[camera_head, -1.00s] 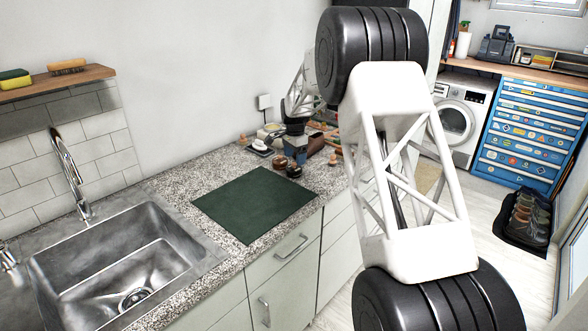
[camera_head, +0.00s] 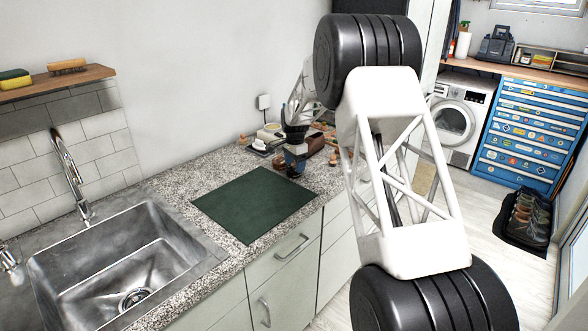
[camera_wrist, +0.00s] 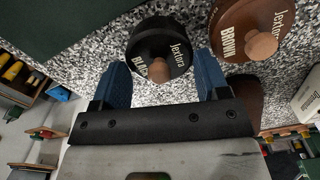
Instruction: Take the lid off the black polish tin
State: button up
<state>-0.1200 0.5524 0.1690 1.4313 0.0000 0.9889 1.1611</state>
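The black polish tin (camera_wrist: 150,45), marked "Jextora BLACK", shows in the wrist view with a round wooden knob (camera_wrist: 160,70) on its dark lid. The lid is on the tin. My gripper (camera_wrist: 163,78) is open, with its blue fingers apart to either side of the knob end of the tin. Nothing is held, and I cannot tell whether either finger touches the tin. In the head view my gripper (camera_head: 295,157) is low over the tins at the mat's far right corner and partly hides them.
A brown polish tin (camera_wrist: 240,30) with its own wooden knob stands close beside the black one, near the right finger. A dark green mat (camera_head: 254,204) lies on the speckled counter, clear of objects. Other items crowd the counter behind, and a sink (camera_head: 120,270) is at left.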

jog(key=c, duration=0.3)
jog(key=shift+r, duration=1.6)
jog(key=shift+s+r, duration=0.2)
jog(key=shift+s, duration=0.05)
jog(key=s, duration=0.5)
jog(key=s+d+r, duration=0.1)
jog(key=s, duration=0.4)
jog(key=s+d, duration=0.1)
jog(key=s, duration=0.4)
jog(key=shift+s+r, duration=0.2)
